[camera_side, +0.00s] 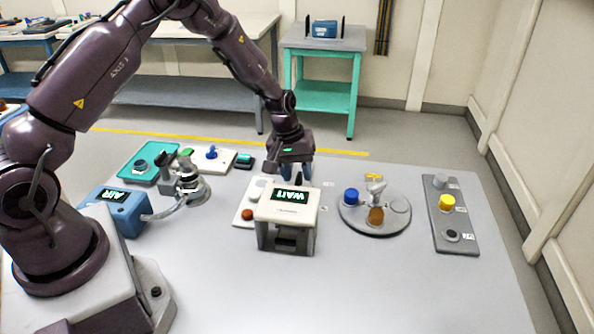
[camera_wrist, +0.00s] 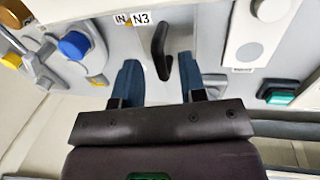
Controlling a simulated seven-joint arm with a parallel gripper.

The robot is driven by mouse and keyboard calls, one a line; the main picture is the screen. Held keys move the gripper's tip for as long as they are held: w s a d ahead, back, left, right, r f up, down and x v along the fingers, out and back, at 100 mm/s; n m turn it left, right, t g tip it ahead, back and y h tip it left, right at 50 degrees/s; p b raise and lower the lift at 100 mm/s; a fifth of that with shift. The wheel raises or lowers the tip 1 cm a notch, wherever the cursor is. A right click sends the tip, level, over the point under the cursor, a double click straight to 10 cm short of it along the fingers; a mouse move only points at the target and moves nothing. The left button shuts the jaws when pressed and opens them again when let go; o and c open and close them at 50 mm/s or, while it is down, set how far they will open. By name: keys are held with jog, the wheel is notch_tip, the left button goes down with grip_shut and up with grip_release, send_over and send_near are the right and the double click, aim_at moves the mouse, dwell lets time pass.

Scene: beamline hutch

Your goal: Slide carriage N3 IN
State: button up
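In the wrist view, a black handle (camera_wrist: 161,45) stands on a light panel beside the labels "IN" (camera_wrist: 121,19) and "N3" (camera_wrist: 142,17). My gripper (camera_wrist: 160,63) is open there, one blue finger on each side of the handle's near end, with a gap on both sides. I cannot tell how deep the handle sits between the fingers. In the side view, my gripper (camera_side: 299,170) is low behind the grey-white station (camera_side: 288,213) whose display reads "WAIT". The carriage body and its track are mostly hidden there.
A round turntable (camera_side: 375,222) with blue and amber knobs stands right of the station. A grey strip (camera_side: 458,232) with a yellow knob lies farther right. A blue "AIR" box (camera_side: 120,210) with a hose and a teal tray (camera_side: 150,162) are at left.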

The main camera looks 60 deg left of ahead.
notch_tip(320, 180, up, 13)
jog(key=s+a, duration=0.1)
jog(key=shift+s+a+f, duration=0.15)
jog(key=shift+s+a, duration=0.2)
jog(key=shift+a, duration=0.05)
jog(key=s+d+r+m+t, duration=0.2)
jog(key=s+d+r+m, duration=0.2)
jog(key=s+r, duration=0.4)
jog(key=s+d+r+m+t+y, duration=0.1)
jog(key=s+d+r+m, duration=0.3)
jog(key=s, duration=1.2)
notch_tip(320, 180, up, 4)
jog(key=shift+s+d+r+m+t+y, duration=0.1)
jog(key=shift+s+d+m+t+y, duration=0.1)
jog(key=shift+d+m+t+y, duration=0.25)
